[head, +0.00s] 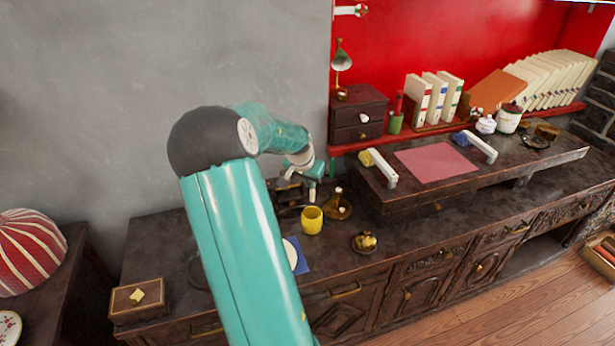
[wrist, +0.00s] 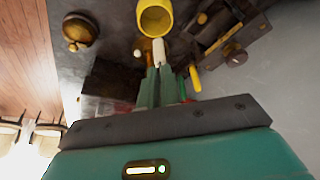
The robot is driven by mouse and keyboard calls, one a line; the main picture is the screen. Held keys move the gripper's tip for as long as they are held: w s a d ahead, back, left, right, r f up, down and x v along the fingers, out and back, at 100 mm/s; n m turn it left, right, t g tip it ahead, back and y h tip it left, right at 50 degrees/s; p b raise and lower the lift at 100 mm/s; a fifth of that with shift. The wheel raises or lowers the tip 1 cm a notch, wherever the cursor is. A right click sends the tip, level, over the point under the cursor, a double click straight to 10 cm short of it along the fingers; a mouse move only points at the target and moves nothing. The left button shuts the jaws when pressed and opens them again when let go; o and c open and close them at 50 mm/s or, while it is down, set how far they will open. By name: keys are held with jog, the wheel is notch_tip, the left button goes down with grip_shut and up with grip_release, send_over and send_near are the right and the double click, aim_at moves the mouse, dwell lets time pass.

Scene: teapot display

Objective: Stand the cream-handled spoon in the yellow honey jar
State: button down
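The yellow honey jar (head: 311,219) stands upright on the dark sideboard. It also shows at the top of the wrist view (wrist: 155,18), with its open mouth towards the camera. My gripper (head: 303,183) is above the sideboard, behind and above the jar in the head view. In the wrist view its teal fingers (wrist: 161,72) are close together around a cream piece, which looks like the handle of the cream-handled spoon (wrist: 159,50). The cream end points towards the jar and appears apart from it. The rest of the spoon is hidden by the fingers.
A brown bottle (head: 338,206) stands right beside the jar. A brass pot (head: 365,242) sits to the front right. A blue cloth (head: 301,262) with a white plate lies front left, partly hidden by my arm. Dark wooden pieces (wrist: 222,40) are close to the gripper.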

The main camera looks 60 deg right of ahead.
notch_tip(320, 180, down, 10)
jog(key=shift+r, duration=0.15)
dwell(0.9)
jog(key=c, duration=1.5)
grip_release()
jog(key=shift+c, duration=0.2)
jog(key=v, duration=1.3)
jog(key=shift+a+r, duration=0.15)
jog(key=shift+r, duration=0.2)
